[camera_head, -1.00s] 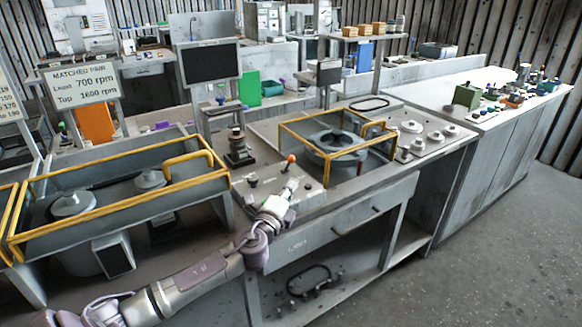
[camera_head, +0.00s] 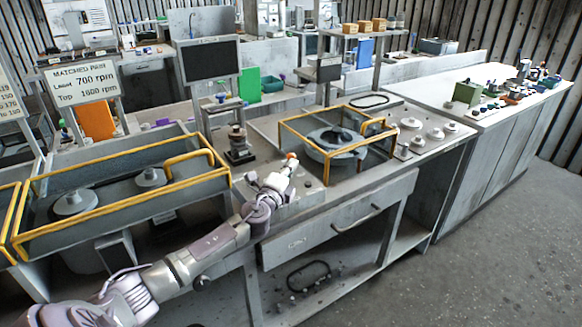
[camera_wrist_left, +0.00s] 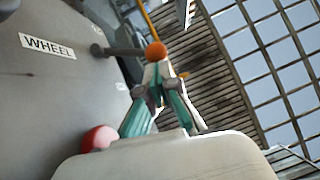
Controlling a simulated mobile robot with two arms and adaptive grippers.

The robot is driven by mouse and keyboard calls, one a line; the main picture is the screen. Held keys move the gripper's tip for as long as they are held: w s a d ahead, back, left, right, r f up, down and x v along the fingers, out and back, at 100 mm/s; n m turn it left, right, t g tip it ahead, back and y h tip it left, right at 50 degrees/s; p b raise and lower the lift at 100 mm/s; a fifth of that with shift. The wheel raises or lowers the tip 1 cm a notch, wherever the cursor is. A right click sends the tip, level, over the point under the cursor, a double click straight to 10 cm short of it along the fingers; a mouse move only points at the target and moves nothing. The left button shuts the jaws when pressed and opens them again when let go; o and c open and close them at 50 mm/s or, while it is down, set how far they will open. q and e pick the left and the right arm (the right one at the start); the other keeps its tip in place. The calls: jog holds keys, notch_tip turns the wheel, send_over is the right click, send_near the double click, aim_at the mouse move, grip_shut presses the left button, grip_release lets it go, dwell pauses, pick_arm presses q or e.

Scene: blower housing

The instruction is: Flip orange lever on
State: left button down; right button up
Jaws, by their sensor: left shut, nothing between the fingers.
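The orange lever shows its round orange knob (camera_head: 291,156) at the top end of my left gripper in the head view. Its stem and base are hidden there behind the gripper. In the left wrist view the orange knob (camera_wrist_left: 156,49) sits at the end of a grey stem, right at my fingertips. My left gripper (camera_head: 287,167) is shut and empty, with its fingers pointing at the knob. Its teal and white fingers (camera_wrist_left: 156,72) meet just below the knob. I cannot tell whether they touch it. My right gripper is not in view.
A red ball knob (camera_wrist_left: 98,138) is close beside my gripper, near a "WHEEL" label (camera_wrist_left: 47,46). The yellow-framed blower housing (camera_head: 335,142) stands right of the lever. A black-based post (camera_head: 238,145) stands left. A yellow-railed bay (camera_head: 120,150) lies farther left.

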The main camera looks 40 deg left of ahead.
pick_arm(q)
jog(key=shift+w+a+r+n+g+p, duration=0.25)
jog(key=shift+a+r+n+g+p, duration=0.45)
jog(key=shift+p, duration=1.65)
jog(key=shift+w+a+r+n+g+p, duration=0.3)
jog(key=shift+r+n+p, duration=0.6)
jog(key=shift+p, duration=1.45)
jog(key=shift+a+f+n+g+p, duration=0.2)
jog(key=shift+a+n+g+p, duration=0.1)
jog(key=shift+a+p, duration=0.1)
jog(key=shift+w+a, duration=0.15)
jog(key=shift+a, duration=0.1)
jog(key=shift+r, duration=0.1)
notch_tip(320, 180, up, 10)
